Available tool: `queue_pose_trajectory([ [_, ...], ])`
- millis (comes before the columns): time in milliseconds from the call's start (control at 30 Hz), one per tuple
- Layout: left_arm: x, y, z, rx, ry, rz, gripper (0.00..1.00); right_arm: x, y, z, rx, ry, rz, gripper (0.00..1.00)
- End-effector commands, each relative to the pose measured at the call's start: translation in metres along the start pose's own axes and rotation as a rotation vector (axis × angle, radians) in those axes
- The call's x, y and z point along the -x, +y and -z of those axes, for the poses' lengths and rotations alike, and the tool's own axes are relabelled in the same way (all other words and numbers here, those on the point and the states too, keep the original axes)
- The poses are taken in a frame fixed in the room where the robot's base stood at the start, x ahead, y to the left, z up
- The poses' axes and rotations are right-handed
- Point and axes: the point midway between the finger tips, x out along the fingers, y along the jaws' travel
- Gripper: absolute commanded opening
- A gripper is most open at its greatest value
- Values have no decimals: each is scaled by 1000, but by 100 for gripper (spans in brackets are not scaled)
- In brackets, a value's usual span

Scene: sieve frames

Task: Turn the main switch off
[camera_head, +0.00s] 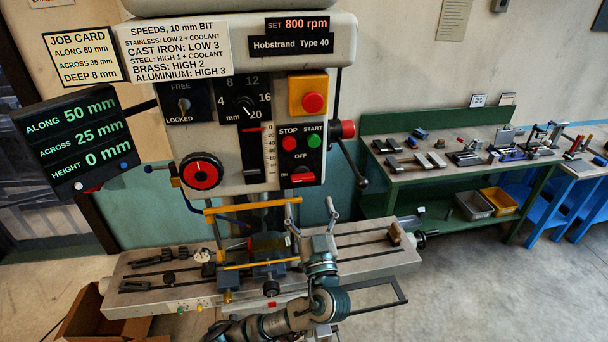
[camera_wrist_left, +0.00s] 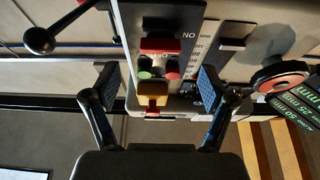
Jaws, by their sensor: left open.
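The main switch (camera_head: 302,177) is a red lever low on the drill's control panel, below the stop and start buttons. It sits level with the ON mark, with OFF above it. In the left wrist view, which sees the panel upside down, the red lever (camera_wrist_left: 162,45) appears beyond the gap between the fingers. My left gripper (camera_head: 312,210) is open and empty, below the switch and apart from it. Its two fingers also show in the left wrist view (camera_wrist_left: 160,85). My right gripper is out of view.
The red stop (camera_head: 288,142) and green start (camera_head: 314,141) buttons are just above the switch. A yellow box with a red emergency button (camera_head: 313,102) is higher. A lever handle (camera_head: 350,165) hangs at the right. The drill table (camera_head: 350,255) lies below. A workbench (camera_head: 440,160) stands farther right.

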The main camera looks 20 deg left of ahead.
Motion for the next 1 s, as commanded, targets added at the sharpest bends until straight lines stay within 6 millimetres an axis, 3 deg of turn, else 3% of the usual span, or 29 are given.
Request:
queue_pose_trajectory([
  [100, -28, -1, 4, -5, 3, 3, 83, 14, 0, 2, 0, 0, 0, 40],
  [300, -57, 0, 2, -3, 1, 1, 83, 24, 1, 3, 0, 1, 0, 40],
  [733, -67, 0, -1, 0, -1, -1, 83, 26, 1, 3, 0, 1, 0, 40],
  [900, -66, 0, -1, 0, -1, -1, 41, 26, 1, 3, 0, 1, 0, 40],
  [967, -66, 0, 0, 0, -1, -1, 26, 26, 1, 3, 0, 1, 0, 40],
  [1000, -66, 0, 0, 0, -1, -1, 23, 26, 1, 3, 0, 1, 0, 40],
])
